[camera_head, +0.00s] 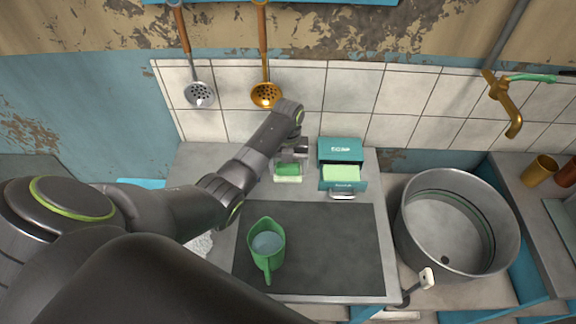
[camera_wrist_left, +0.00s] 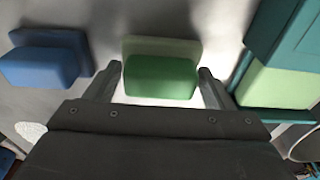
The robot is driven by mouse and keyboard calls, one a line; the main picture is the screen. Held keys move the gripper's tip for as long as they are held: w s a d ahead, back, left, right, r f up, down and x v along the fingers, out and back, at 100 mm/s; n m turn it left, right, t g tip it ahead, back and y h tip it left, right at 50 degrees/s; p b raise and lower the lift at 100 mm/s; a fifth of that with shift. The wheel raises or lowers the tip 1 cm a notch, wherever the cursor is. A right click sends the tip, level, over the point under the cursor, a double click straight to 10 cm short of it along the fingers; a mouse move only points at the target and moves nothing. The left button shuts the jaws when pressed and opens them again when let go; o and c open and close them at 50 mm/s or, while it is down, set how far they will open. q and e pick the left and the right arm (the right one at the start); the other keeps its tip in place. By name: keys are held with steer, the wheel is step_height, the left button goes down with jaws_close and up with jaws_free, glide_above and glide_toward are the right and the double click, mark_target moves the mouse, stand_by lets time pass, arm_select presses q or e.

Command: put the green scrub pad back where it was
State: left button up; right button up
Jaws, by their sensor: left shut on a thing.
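The green scrub pad (camera_head: 288,169) is at the back of the counter, just left of a teal box. In the left wrist view the pad (camera_wrist_left: 160,77) is a dark green block with a paler green layer behind it. My left gripper (camera_head: 291,157) reaches down over it from the left. In the wrist view my left gripper (camera_wrist_left: 159,72) has one finger on each side of the pad, and is shut on it. The pad is at or very near the counter surface; I cannot tell whether it touches. My right gripper is out of view.
A blue pad (camera_wrist_left: 45,60) lies left of the green one. The teal box (camera_head: 340,151) has an open drawer holding a pale green block (camera_head: 341,172). A green jug (camera_head: 266,243) stands on the dark mat (camera_head: 335,250). A round metal basin (camera_head: 457,222) is at right.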

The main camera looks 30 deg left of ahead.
arm_select(q)
steer(key=shift+f, duration=0.2)
steer(key=o, duration=1)
steer(key=shift+c, duration=0.2)
steer(key=shift+r, duration=0.2)
steer(key=r, duration=0.2)
steer(key=r+b, duration=0.1)
steer(key=r, duration=0.2)
steer(key=w+r, duration=0.1)
steer(key=r, duration=0.1)
steer(key=shift+a+r, duration=0.2)
steer(key=shift+a, duration=0.05)
steer(key=shift+w+a+r+p, duration=0.1)
steer(key=shift+r+p, duration=0.6)
steer(key=shift+r, duration=0.45)
steer(key=shift+w+r+p, duration=0.1)
steer(key=shift+r+p, duration=0.55)
steer(key=shift+r, duration=0.5)
